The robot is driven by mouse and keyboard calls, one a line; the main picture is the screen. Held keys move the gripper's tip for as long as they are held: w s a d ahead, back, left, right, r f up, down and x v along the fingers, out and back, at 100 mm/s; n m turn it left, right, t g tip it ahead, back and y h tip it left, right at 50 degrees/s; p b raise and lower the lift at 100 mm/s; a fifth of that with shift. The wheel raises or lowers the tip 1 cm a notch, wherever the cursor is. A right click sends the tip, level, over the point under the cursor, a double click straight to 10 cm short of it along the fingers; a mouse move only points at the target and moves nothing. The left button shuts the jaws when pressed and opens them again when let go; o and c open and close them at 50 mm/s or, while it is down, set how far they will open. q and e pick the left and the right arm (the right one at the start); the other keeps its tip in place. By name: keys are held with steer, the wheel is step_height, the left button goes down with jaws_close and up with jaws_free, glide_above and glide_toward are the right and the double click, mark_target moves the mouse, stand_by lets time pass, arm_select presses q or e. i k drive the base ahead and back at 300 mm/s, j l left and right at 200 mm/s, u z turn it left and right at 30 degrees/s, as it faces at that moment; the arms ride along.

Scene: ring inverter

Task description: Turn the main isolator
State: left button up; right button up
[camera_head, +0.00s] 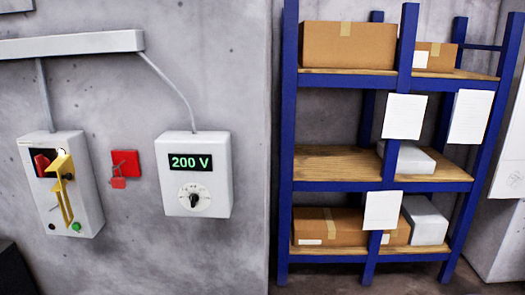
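A pale wall box (92,192) hangs at the left. It has a dark window with a red part (42,162) in it, and a yellow hasp or lever piece (63,180) stands out from its front. A green button (76,227) and a dark button (51,227) sit low on it. This box may be the main isolator; no readable label confirms it. To its right, a second pale box (221,180) shows "200 V" in green on a display (190,162) above a black rotary knob (194,200). Neither of my grippers is in view.
A red plate with a small red tag (124,163) is on the wall between the boxes. Conduits run up to a pale trunking (70,44). A blue shelf rack (287,150) with cartons stands at the right. A dark object (14,272) shows at the lower left.

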mark_target(42, 163)
steer(key=u, duration=1.4)
